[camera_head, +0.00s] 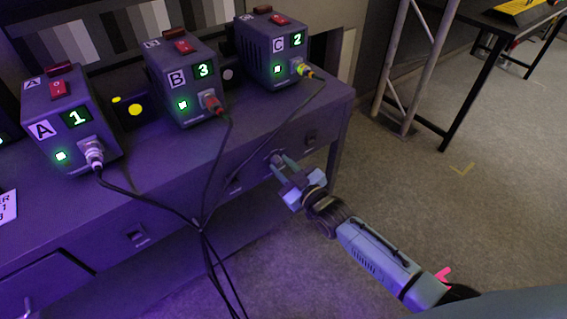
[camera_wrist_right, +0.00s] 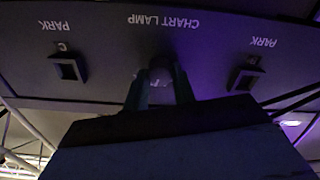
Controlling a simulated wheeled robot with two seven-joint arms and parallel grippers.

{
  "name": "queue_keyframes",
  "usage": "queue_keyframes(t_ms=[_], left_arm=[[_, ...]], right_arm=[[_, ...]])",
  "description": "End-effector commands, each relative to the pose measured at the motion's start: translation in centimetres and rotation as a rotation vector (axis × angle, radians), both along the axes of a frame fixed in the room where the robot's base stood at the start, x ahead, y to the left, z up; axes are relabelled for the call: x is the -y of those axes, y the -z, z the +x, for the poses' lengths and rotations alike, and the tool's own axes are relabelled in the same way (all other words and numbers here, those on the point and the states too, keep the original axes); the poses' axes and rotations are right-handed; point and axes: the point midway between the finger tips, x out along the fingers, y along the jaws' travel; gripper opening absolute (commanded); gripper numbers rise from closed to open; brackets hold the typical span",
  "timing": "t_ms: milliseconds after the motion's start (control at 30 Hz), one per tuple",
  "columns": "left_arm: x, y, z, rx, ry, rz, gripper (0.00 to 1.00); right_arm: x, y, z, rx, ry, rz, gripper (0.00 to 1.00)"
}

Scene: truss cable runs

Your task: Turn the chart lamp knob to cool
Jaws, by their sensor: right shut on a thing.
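The chart lamp knob (camera_wrist_right: 160,76) is on the desk's front panel, under an upside-down "CHART LAMP" label (camera_wrist_right: 163,21) in the right wrist view. My right gripper (camera_wrist_right: 158,84) is shut on the knob, one finger on each side. The fingers and the dim light hide most of the knob, so its turn position cannot be read. In the head view my right gripper (camera_head: 281,166) reaches the front panel from the lower right. My left gripper is not in view.
Park sockets flank the knob, one left (camera_wrist_right: 68,68) and one right (camera_wrist_right: 245,75) in the wrist view. Boxes A (camera_head: 62,100), B (camera_head: 188,65) and C (camera_head: 262,40) stand on the desk (camera_head: 160,160). Their dark cables hang over its front, left of my gripper.

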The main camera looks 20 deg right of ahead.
Motion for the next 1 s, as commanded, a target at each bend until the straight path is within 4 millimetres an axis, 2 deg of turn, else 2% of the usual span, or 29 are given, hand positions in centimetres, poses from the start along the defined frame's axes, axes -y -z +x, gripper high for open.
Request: queue_keyframes(t_ms=[200, 500, 1000], left_arm=[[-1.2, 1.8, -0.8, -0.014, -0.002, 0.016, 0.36], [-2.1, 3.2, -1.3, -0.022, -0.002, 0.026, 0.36], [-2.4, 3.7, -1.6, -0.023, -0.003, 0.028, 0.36]], right_arm=[[0.0, -0.1, 0.0, -0.066, -0.001, 0.178, 0.03], [0.0, -0.1, 0.0, -0.132, -0.001, 0.364, 0.03], [0.0, 0.0, 0.0, -0.169, 0.000, 0.466, 0.03]])
